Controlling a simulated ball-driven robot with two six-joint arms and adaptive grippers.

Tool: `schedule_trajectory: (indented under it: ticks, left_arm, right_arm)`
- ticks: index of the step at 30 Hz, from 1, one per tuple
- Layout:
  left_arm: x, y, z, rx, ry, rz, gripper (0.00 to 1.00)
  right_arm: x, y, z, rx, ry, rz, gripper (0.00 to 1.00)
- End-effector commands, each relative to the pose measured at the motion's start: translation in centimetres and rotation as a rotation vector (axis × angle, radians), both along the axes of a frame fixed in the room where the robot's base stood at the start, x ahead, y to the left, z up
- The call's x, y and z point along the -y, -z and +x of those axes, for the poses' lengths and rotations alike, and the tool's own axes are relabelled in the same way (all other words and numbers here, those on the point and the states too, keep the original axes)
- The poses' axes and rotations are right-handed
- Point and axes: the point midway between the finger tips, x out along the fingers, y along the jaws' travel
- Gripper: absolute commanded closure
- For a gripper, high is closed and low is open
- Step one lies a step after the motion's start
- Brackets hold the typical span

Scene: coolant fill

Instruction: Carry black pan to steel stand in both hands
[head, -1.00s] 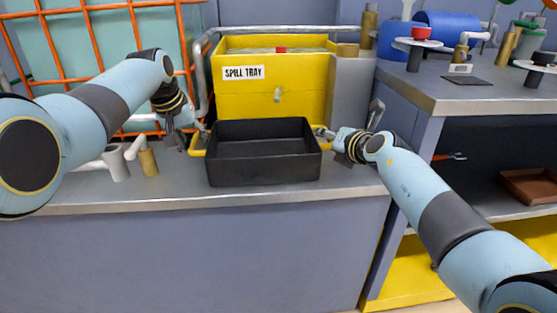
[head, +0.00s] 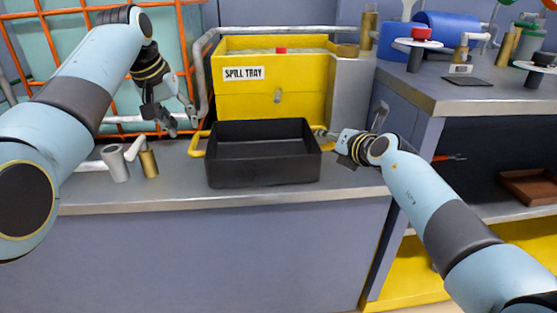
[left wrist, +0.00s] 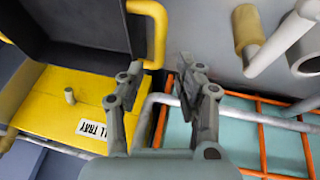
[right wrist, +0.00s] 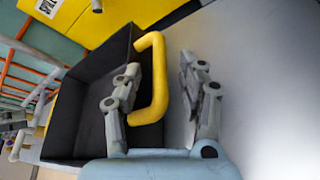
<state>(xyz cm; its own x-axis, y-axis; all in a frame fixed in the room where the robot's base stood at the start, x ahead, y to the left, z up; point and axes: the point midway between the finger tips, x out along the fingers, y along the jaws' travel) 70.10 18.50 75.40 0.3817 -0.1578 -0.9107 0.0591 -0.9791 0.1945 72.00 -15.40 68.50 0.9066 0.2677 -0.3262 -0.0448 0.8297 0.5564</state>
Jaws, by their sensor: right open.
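The black pan (head: 262,170) sits upright on the grey counter, empty, with a yellow handle (head: 197,144) on its left side. My left gripper (head: 182,122) is open and empty, up and left of that handle, apart from it. In the left wrist view the handle (left wrist: 157,32) lies beyond the open fingers (left wrist: 160,80). My right gripper (head: 328,134) is at the pan's right side. In the right wrist view its open fingers (right wrist: 158,78) stand either side of the right yellow handle (right wrist: 158,75). I cannot tell which thing is the steel stand.
A yellow spill tray (head: 262,100) stands right behind the pan. A grey pipe stub (head: 116,163) and a brass cylinder (head: 149,163) stand left of the pan. An orange grid (head: 60,45) is behind my left arm. The counter's front edge (head: 250,199) is close.

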Motion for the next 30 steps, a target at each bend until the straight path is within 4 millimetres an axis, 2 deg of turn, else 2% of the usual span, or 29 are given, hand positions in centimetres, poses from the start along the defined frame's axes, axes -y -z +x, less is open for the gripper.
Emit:
schedule_trajectory:
  ticks: [9,15,21,30]
  left_arm:
    - [0.0,0.0,0.0,0.0,0.0,0.0,0.66]
    - [0.0,0.0,0.0,0.001,0.0,0.0,0.66]
    - [0.0,0.0,0.0,0.001,0.0,0.0,0.66]
    - [0.0,0.0,0.0,0.001,0.0,0.0,0.66]
  right_arm:
    - [1.7,-1.9,-5.5,0.0,0.002,-0.003,0.6]
    - [2.6,-3.0,-8.5,0.0,0.002,-0.001,0.6]
    - [2.9,-3.5,-9.7,-0.001,0.002,-0.001,0.6]
    - [2.9,-3.5,-9.8,-0.001,0.002,0.0,0.6]
